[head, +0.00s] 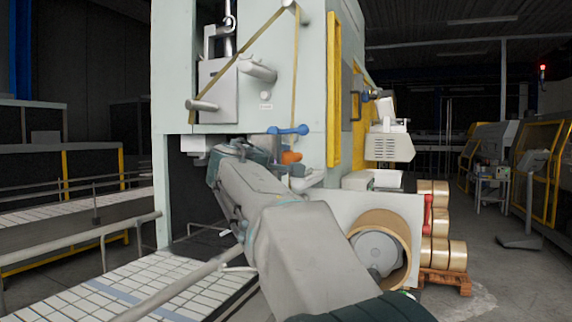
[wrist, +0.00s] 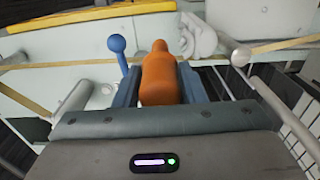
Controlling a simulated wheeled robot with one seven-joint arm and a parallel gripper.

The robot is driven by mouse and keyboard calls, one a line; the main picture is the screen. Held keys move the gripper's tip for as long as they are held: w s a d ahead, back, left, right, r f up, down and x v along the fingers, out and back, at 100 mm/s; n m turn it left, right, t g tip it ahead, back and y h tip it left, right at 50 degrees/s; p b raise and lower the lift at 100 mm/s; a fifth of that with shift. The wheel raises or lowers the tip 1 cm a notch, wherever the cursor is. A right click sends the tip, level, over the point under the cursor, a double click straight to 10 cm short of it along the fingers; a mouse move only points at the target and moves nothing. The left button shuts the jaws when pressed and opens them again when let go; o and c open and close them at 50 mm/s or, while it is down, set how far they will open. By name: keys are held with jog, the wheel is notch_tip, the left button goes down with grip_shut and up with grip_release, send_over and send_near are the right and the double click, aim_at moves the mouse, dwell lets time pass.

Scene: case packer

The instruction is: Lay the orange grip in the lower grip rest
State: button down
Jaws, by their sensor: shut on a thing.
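The orange grip (head: 291,157) shows beyond the end of my arm, in front of the machine's lower front. In the wrist view the orange grip (wrist: 158,78) stands between my two grey-blue fingers, its narrower rounded end pointing away from me. My gripper (wrist: 160,88) is shut on it. A blue grip with a ball end (head: 288,130) sits just above the orange one on the machine front; its ball and stem show left of my fingers in the wrist view (wrist: 117,45). I cannot make out the lower grip rest; my arm and gripper hide part of that area.
The pale green machine body (head: 312,80) stands close ahead. A yellow-brown band (head: 245,50) runs over rollers on its front. A white-tiled conveyor (head: 150,285) with a rail lies lower left. A large roll (head: 380,250) stands lower right. Open floor lies further right.

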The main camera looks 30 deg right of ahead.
jog(key=shift+b+v, duration=0.7)
jog(key=shift+v, duration=1.45)
